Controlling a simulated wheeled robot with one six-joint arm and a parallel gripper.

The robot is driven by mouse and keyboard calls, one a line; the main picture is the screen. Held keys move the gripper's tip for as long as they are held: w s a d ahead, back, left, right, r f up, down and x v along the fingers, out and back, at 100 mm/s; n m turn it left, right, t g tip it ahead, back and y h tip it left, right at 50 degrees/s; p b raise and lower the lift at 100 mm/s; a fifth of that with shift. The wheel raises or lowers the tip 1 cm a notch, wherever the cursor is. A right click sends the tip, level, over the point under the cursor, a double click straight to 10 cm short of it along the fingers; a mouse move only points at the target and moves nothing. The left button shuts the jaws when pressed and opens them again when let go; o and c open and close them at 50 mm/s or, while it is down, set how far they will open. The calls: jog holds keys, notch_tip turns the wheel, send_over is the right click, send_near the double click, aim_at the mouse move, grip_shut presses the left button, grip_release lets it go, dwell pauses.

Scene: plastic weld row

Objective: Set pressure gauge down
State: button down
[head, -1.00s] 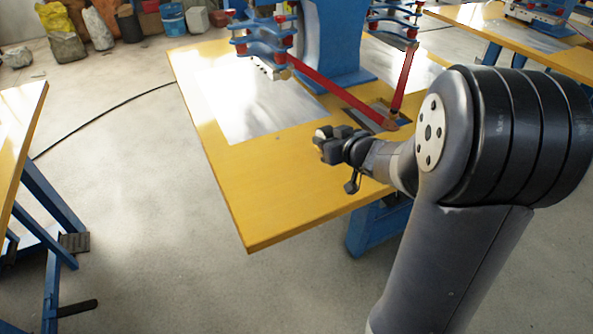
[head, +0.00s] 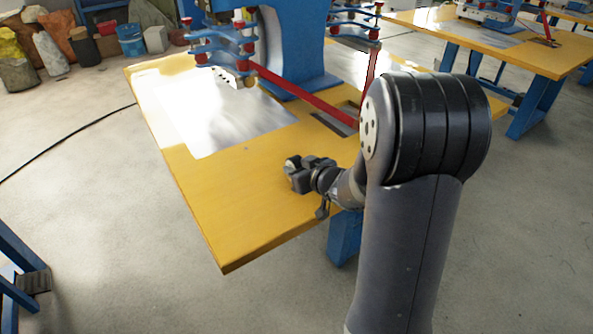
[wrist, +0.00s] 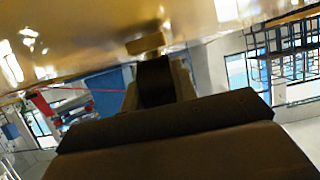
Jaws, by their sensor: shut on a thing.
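My gripper (head: 296,174) is over the right front part of the yellow table (head: 225,215), low in the head view's middle. It is shut on the pressure gauge, which is mostly hidden by the jaws. A small tan piece (wrist: 146,44) shows at the jaw tips in the wrist view, and looks like part of the gauge. No dial face can be made out. A glossy yellow surface (wrist: 70,45), which looks like the tabletop, runs close by the tips. I cannot tell whether the gauge touches it.
A blue press (head: 294,50) with red bars (head: 300,90) stands at the table's back. A shiny metal sheet (head: 215,115) lies at left. The table's front left is bare. A second yellow table (head: 480,45) stands back right. A black cable (head: 65,140) crosses the floor.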

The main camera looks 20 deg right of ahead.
jog(key=shift+f, duration=0.2)
jog(key=c, duration=1.6)
grip_release()
jog(key=shift+b, duration=0.35)
jog(key=o, duration=0.5)
jog(key=shift+r, duration=0.1)
